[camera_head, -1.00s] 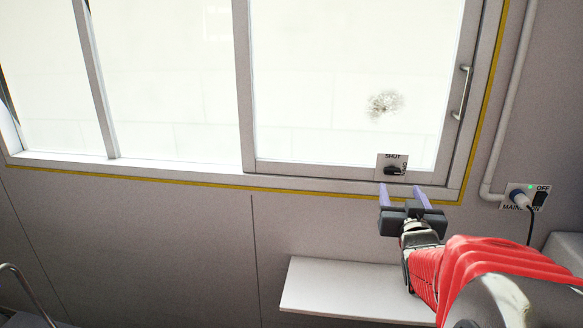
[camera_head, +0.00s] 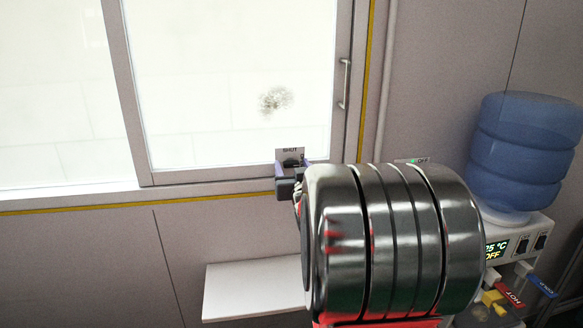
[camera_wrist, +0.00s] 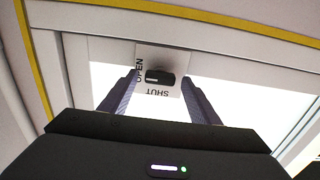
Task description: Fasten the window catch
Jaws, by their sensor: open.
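The window catch is a small black knob (camera_head: 291,163) on a pale label plate (camera_head: 290,151) at the bottom rail of the sliding window (camera_head: 230,178). In the wrist view, the label appears upside down, with SHUT below the knob (camera_wrist: 160,77) and OPEN at its left. The knob lies sideways, with its pale-marked end toward OPEN. My gripper (camera_wrist: 159,84) is open, its purple fingers on either side of the knob with gaps visible; whether they touch it I cannot tell. In the head view, my gripper (camera_head: 293,168) is largely hidden behind my arm.
A window pull handle (camera_head: 344,83) is on the right frame. A white shelf (camera_head: 250,290) juts out below. A water dispenser with a blue bottle (camera_head: 525,150) stands at the right. A wall switch plate (camera_head: 412,161) is mostly hidden by my arm.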

